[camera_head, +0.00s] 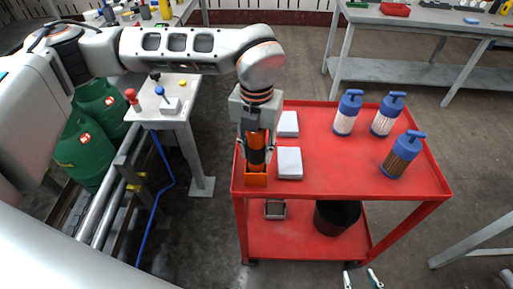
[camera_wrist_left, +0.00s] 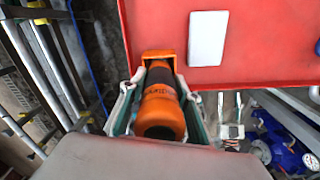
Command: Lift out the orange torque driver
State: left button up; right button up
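The orange torque driver (camera_head: 256,158), orange with a black band, stands upright in an orange holder (camera_head: 256,180) at the near left corner of the red cart top. My left gripper (camera_head: 256,152) points down over it with a finger on each side. In the left wrist view the driver (camera_wrist_left: 160,108) lies between the fingers, and their tips appear to press against its black part. Its lower end is inside the holder (camera_wrist_left: 158,56). My right gripper (camera_head: 361,279) is at the bottom edge of the head view, in front of the cart, its fingertips apart and empty.
Two white boxes (camera_head: 289,162) lie right of the driver on the red cart (camera_head: 330,180). Several blue-topped bottles (camera_head: 348,112) stand farther right. A small table (camera_head: 185,110) with control knobs and green drums (camera_head: 90,150) are left. A black bucket (camera_head: 337,215) sits on the lower shelf.

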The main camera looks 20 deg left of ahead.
aim_at(257, 134)
pick_arm(q)
jog(key=c, duration=0.6)
jog(key=o, duration=0.7)
jog(key=c, duration=0.7)
jog(key=shift+o, duration=0.2)
jog(key=shift+r+p, duration=0.35)
jog(key=shift+r, duration=0.25)
jog(key=shift+r+p, duration=0.5)
jog(key=shift+r, duration=0.3)
jog(key=shift+r+p, duration=0.85)
jog(key=shift+r, duration=0.6)
notch_tip(257, 134, up, 2)
jog(key=shift+p, duration=0.6)
pick_arm(e)
notch_tip(257, 134, up, 6)
jog(key=w, duration=0.1)
jog(key=shift+w, duration=0.2)
